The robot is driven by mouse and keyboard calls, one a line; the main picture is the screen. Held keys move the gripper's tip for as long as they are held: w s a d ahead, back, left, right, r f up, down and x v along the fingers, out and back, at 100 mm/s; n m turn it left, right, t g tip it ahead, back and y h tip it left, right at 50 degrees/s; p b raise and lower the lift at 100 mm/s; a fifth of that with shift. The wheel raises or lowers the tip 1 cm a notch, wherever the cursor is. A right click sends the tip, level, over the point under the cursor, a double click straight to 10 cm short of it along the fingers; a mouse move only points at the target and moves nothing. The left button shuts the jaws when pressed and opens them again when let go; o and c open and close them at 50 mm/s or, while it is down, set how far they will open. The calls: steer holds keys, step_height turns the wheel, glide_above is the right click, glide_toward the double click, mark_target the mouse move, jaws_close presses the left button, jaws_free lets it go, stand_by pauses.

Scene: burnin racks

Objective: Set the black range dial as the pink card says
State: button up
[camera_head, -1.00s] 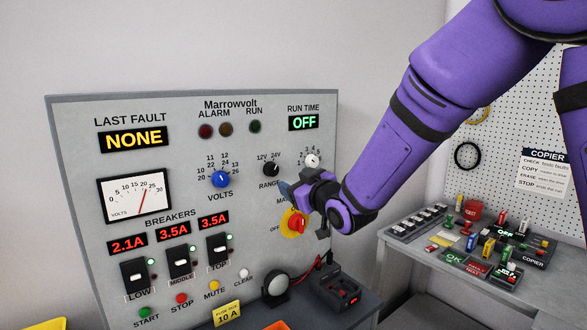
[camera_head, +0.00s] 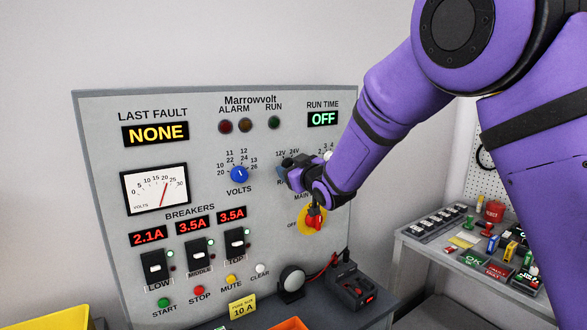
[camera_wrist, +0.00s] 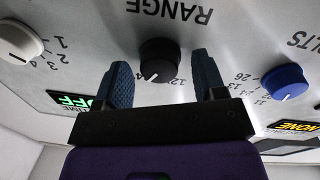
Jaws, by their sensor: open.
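The black range dial (camera_wrist: 158,60) sits on the panel in the upside-down wrist view, under the word RANGE. Its white mark is at its lower left edge, and part of a "12" label shows to the lower right. My gripper (camera_wrist: 161,68) is open, one blue finger on each side of the dial, with gaps visible. Whether the fingertips reach past the dial's face is hard to tell. In the head view my gripper (camera_head: 289,169) is at the dial and partly covers it and its labels. No pink card shows in either view.
The blue volts dial (camera_head: 239,174) is left of my gripper. The red main switch (camera_head: 315,219) on its yellow plate is just below my wrist. A white dial (camera_wrist: 20,42) is at the wrist view's left. A yellow fuse card (camera_head: 242,306) is low on the panel.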

steer(key=c, duration=0.9)
steer(key=shift+n, duration=0.4)
steer(key=n, duration=1.1)
steer(key=shift+f+y, duration=0.2)
steer(key=shift+y, duration=0.1)
steer(key=shift+n, duration=0.4)
steer(key=o, duration=0.9)
